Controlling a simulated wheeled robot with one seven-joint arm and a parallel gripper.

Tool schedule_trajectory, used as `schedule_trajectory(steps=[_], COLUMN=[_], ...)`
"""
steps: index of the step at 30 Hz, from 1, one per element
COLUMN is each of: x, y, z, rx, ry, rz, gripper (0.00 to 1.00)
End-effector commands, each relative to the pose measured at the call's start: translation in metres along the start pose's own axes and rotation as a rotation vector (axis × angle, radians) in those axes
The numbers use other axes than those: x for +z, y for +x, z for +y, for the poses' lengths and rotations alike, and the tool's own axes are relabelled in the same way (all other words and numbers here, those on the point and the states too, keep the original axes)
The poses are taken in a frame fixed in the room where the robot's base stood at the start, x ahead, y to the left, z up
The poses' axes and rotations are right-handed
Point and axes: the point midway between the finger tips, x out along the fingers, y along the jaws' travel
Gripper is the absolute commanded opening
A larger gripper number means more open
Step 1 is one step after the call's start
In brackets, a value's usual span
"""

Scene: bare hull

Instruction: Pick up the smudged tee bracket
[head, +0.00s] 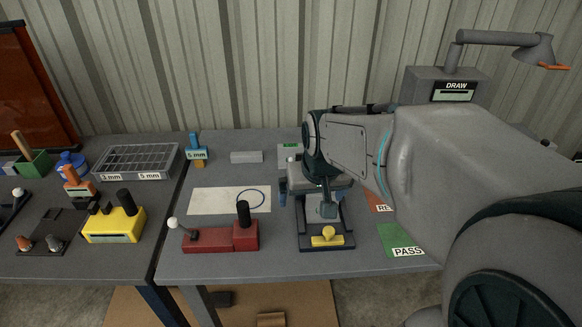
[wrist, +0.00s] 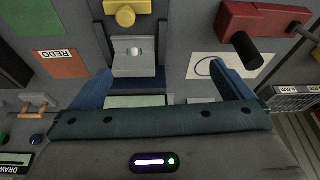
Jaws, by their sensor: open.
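A grey block-like piece (wrist: 130,68) with a small round bright spot on top sits on a dark fixture in the wrist view; it looks like the tee bracket, but I cannot make out its full shape or a smudge. The fixture has a yellow knob (wrist: 125,14), which also shows in the head view (head: 327,236). My gripper (wrist: 161,73) is open and empty, its two blue fingers wide apart. The grey piece lies between the finger lines, nearer the left finger in the wrist view. In the head view my arm and gripper partly hide the fixture.
A red block (head: 207,240) with a black post and white-tipped lever stands left of the fixture. Behind it lies a white sheet (head: 210,201) with a drawn ring. A green PASS card (head: 402,241) lies to the right. A grey DRAW box (head: 420,88) stands at the back right.

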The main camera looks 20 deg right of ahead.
Motion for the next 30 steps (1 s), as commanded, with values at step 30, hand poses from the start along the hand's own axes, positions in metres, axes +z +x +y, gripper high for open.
schedule_trajectory(steps=[30], x=[-0.063], y=[0.103], z=[0.053], rx=[0.052], ry=[0.094], rz=[0.053], gripper=[1.00])
